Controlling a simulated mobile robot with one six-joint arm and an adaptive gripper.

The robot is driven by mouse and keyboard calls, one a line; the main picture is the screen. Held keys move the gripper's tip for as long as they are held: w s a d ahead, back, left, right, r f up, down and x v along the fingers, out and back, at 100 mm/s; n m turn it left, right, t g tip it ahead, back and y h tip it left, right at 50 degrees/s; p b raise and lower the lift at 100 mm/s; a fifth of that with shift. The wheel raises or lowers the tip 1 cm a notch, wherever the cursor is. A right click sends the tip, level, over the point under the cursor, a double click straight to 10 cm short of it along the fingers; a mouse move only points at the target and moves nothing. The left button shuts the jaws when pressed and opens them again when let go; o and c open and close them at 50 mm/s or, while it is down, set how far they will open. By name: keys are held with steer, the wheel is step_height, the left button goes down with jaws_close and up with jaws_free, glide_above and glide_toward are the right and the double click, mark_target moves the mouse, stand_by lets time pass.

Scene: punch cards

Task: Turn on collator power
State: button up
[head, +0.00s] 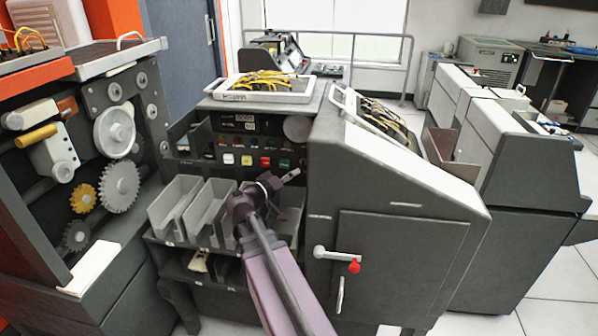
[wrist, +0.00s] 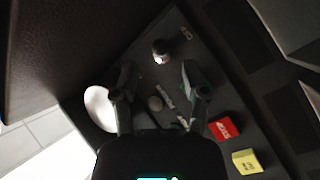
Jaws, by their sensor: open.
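The collator (head: 400,185) is the dark grey machine in the middle of the head view. Its control panel (head: 212,151) has a row of white, yellow, red and green buttons, with small dark controls above. My gripper (head: 280,180) is just in front of the panel's lower right part. In the wrist view my gripper (wrist: 157,84) is open and empty, its fingers pointing at the panel. A small knob or switch (wrist: 162,50) with a bright tip shows just beyond and between the fingertips, apart from them. A red button (wrist: 224,128) and a yellow button (wrist: 246,161) are at lower right. Labels are unreadable.
Grey card bins (head: 175,207) stand below the panel. A white-framed tray of yellow wires (head: 263,86) lies on top. A geared machine (head: 115,150) stands at left. A pale disc (wrist: 100,107) is left of my fingers.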

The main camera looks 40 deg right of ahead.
mark_target(303, 167)
steer(key=shift+w+d, duration=0.2)
steer(key=shift+d, duration=1.9)
